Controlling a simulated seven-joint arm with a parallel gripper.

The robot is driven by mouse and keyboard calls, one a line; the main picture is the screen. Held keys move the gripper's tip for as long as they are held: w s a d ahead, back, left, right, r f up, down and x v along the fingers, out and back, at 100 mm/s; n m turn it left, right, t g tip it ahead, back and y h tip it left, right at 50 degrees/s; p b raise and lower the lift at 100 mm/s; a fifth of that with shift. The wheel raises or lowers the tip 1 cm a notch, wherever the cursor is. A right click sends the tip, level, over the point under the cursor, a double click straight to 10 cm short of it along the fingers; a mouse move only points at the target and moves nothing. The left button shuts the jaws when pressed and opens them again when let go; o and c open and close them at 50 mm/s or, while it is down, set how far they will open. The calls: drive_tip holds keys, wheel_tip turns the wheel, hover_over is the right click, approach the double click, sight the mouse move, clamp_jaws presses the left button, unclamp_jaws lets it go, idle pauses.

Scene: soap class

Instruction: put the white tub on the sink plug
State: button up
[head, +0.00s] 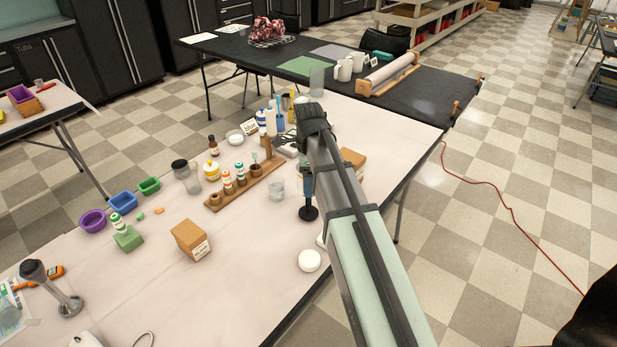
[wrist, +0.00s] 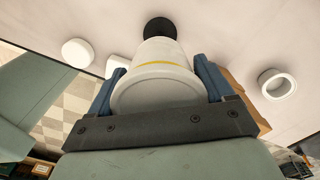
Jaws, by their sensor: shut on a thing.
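The white tub (wrist: 152,92), with a yellow band, is between the blue fingers of my gripper (wrist: 160,66) in the wrist view. My gripper is shut on it. In the head view my arm hides the tub; only one blue finger of my gripper (head: 307,184) shows. A black round thing, which looks like the sink plug (wrist: 160,27), shows just past the tub's far end. In the head view the plug (head: 308,213) is a black disc on the table, right below the finger. Whether the tub touches the plug I cannot tell.
A white round piece (head: 309,261) lies nearer the table's front edge. A wooden rack with bottles (head: 245,183) and a brown box (head: 191,240) are further left. Another brown box (head: 353,160) is partly behind my arm.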

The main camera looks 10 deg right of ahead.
drive_tip(key=o, duration=1)
drive_tip(key=shift+f, duration=0.1)
wheel_tip(320, 180, up, 12)
drive_tip(key=shift+r, duration=0.15)
idle(0.4)
